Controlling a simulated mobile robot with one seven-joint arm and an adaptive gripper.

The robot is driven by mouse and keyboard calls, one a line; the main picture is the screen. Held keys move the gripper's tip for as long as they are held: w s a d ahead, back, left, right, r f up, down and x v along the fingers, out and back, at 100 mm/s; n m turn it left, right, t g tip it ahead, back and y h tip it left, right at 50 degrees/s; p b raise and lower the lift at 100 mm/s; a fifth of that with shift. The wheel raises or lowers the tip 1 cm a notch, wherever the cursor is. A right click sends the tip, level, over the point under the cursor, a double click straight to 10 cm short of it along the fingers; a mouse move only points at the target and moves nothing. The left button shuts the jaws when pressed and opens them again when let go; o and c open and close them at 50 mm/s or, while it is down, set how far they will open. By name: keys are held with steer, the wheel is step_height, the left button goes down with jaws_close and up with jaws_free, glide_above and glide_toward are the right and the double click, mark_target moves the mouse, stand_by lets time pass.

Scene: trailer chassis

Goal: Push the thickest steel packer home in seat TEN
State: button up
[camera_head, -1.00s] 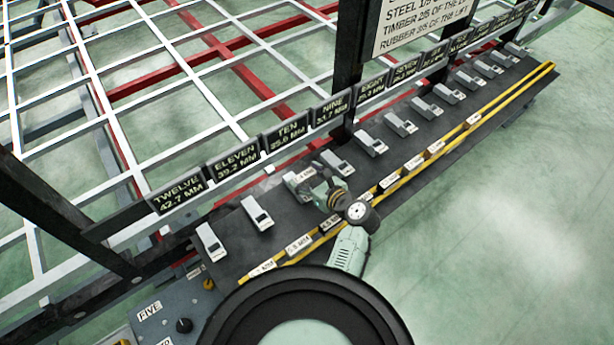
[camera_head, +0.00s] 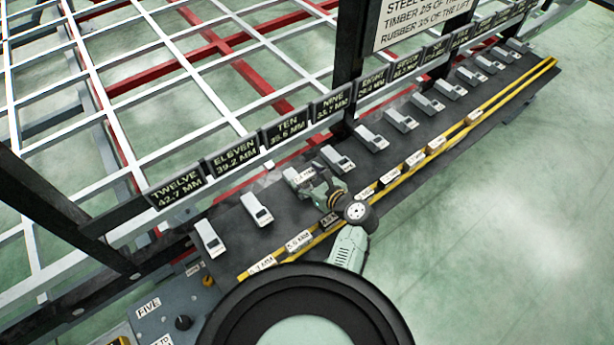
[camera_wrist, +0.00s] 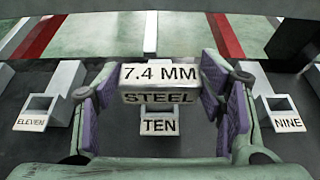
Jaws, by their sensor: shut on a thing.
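In the head view my gripper (camera_head: 318,188) is at the TEN seat, under the black TEN 35.6 MM sign (camera_head: 285,130). The gripper and packer cover much of that seat there. I cannot tell how deep the packer sits or whether it touches the seat.
Seat ELEVEN (camera_wrist: 37,112) is on the left and seat NINE (camera_wrist: 283,113) on the right. More seat blocks run along the dark shelf. A yellow-railed strip (camera_head: 405,174) with labelled packers lies along the front edge. White and red chassis bars are behind the signs.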

steer(key=shift+f+b, duration=0.45)
steer(key=shift+f, duration=0.5)
steer(key=shift+r, duration=0.15)
steer(key=shift+r+p, duration=0.95)
steer(key=shift+p, duration=0.25)
steer(key=shift+r, duration=1.05)
steer(key=shift+f+b, duration=0.95)
steer(key=shift+f, duration=1.15)
steer(key=o, duration=1.2)
steer(key=shift+c, duration=0.2)
steer(key=o, duration=0.4)
steer(key=shift+f, duration=0.1)
steer(key=shift+s, duration=0.1)
